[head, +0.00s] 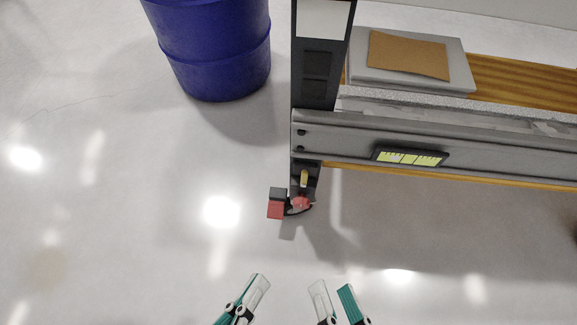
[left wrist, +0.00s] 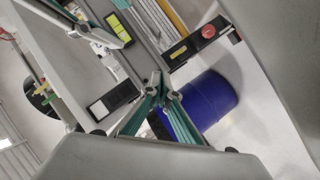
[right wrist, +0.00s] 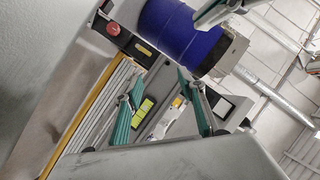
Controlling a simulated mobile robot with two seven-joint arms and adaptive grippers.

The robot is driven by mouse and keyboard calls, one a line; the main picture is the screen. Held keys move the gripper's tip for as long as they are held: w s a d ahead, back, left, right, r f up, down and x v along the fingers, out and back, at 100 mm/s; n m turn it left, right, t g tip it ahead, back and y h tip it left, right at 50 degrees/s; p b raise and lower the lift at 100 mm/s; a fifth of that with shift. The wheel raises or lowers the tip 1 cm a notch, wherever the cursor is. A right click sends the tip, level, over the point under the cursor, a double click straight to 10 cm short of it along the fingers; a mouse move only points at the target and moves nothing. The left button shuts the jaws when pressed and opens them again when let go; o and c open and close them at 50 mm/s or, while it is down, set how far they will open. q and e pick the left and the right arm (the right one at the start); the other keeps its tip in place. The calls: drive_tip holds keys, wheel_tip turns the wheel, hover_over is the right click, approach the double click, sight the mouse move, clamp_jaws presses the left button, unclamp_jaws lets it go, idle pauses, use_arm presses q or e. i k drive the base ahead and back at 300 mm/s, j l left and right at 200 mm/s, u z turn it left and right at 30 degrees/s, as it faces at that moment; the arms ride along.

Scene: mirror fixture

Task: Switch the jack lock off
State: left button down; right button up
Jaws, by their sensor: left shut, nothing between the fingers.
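A dark end post carries a small switch box at the fixture's near left corner. On it are a short yellow piece (head: 304,178) and a round red knob (head: 300,202); a red block (head: 276,209) sits beside the knob. I cannot tell which is the jack lock. The red knob also shows in the left wrist view (left wrist: 208,31) and right wrist view (right wrist: 113,29). My left gripper (head: 256,284) is shut and empty, in front of the box and apart from it.
The grey fixture beam (head: 340,136) runs to the right, with a black and yellow label panel (head: 410,157). A grey slab with a brown sheet (head: 408,55) lies on top. A blue barrel (head: 212,45) stands behind left. The floor around my grippers is clear.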

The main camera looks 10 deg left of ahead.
sight(305, 172)
drive_tip(key=j+z, duration=0.15)
drive_tip(key=z, duration=0.3)
drive_tip(key=j+z, duration=0.15)
drive_tip(key=z, duration=0.25)
drive_tip(key=k+j+z, duration=0.1)
drive_tip(key=j+z, duration=0.2)
drive_tip(key=j, duration=0.2)
drive_tip(key=k+j+z, duration=0.1)
drive_tip(key=j+z, duration=0.2)
drive_tip(key=j, duration=0.15)
drive_tip(key=k+j+z, duration=0.1)
drive_tip(key=j, duration=0.2)
drive_tip(key=k+j+z, duration=0.1)
drive_tip(key=j, duration=0.25)
drive_tip(key=k+j+z, duration=0.1)
drive_tip(key=k+j, duration=0.2)
drive_tip(key=j, duration=0.25)
drive_tip(key=k+j, duration=0.25)
drive_tip(key=j, duration=0.15)
drive_tip(key=k+j, duration=0.2)
drive_tip(key=j, duration=0.25)
drive_tip(key=k+j+z, duration=0.1)
drive_tip(key=k+j, duration=0.15)
drive_tip(key=j, duration=0.15)
drive_tip(key=k+j, duration=0.2)
drive_tip(key=j, duration=0.2)
